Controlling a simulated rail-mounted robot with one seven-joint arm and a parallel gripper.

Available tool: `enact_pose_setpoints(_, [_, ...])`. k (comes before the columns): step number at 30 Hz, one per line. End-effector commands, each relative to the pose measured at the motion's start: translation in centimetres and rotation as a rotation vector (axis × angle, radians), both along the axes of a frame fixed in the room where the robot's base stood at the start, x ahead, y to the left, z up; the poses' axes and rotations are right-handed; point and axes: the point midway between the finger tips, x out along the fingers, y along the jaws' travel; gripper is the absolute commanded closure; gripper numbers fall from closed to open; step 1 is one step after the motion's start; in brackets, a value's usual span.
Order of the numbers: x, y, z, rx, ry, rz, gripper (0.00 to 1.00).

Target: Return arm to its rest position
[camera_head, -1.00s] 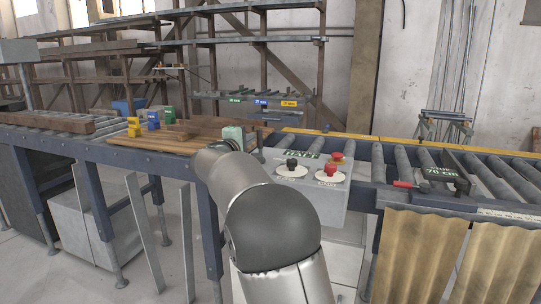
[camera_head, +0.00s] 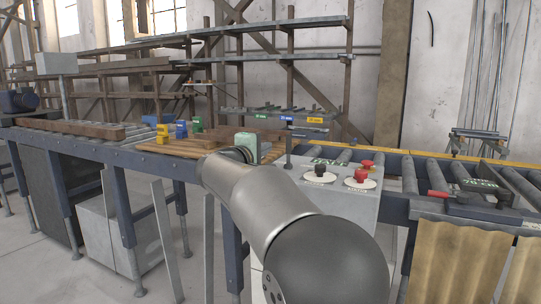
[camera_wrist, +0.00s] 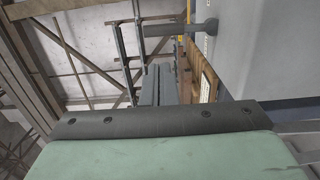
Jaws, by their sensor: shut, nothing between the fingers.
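My arm reaches forward from the bottom of the head view, with my pale green gripper (camera_head: 247,146) at its end. My gripper is shut and empty, in front of the wooden board and left of the control box (camera_head: 345,192). Its fingertips cannot be made out clearly in the head view. In the wrist view the green gripper body (camera_wrist: 165,155) and its dark bar fill the lower part, with nothing held. The control box carries a black knob (camera_head: 320,169) and red buttons (camera_head: 360,175).
Yellow, blue and green blocks (camera_head: 181,129) stand by a wooden board (camera_head: 170,150) on the left bench. A roller conveyor (camera_head: 410,172) with a red-handled stop (camera_head: 438,194) lies to the right. A steel rack (camera_head: 290,50) stands behind. A thin dark post (camera_head: 288,150) rises near my gripper.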

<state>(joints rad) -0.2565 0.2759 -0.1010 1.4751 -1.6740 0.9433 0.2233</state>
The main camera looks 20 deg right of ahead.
Motion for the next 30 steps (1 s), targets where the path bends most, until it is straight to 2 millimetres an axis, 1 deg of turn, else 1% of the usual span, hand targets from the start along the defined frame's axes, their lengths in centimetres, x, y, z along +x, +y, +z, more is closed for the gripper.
enact_pose_setpoints(1, [-0.7, 0.5, -0.3, 0.000, -0.003, 0.001, 1.00])
enact_pose_setpoints(6, [-2.0, 1.4, -0.1, 0.004, 0.001, -0.006, 1.00])
enact_pose_setpoints(8, [-2.6, 1.2, -0.1, 0.025, 0.015, -0.013, 1.00])
enact_pose_setpoints(11, [-4.9, -0.2, -1.0, 0.129, 0.082, -0.045, 1.00])
enact_pose_setpoints(14, [-9.6, -1.9, -3.5, 0.328, 0.201, -0.104, 1.00])
enact_pose_setpoints(15, [-12.1, -2.2, -4.9, 0.424, 0.255, -0.135, 1.00])
enact_pose_setpoints(17, [-16.2, -2.3, -7.0, 0.575, 0.333, -0.185, 1.00])
enact_pose_setpoints(18, [-19.0, -2.1, -8.3, 0.672, 0.379, -0.221, 1.00])
enact_pose_setpoints(20, [-23.2, -1.3, -10.1, 0.814, 0.443, -0.274, 1.00])
enact_pose_setpoints(21, [-26.0, -0.6, -11.1, 0.907, 0.480, -0.311, 1.00])
enact_pose_setpoints(23, [-29.9, 0.7, -12.3, 1.038, 0.527, -0.366, 1.00])
enact_pose_setpoints(24, [-32.3, 1.6, -12.9, 1.118, 0.552, -0.400, 1.00])
enact_pose_setpoints(27, [-37.1, 3.8, -14.1, 1.290, 0.596, -0.476, 1.00])
enact_pose_setpoints(30, [-40.2, 5.5, -14.9, 1.406, 0.617, -0.532, 1.00])
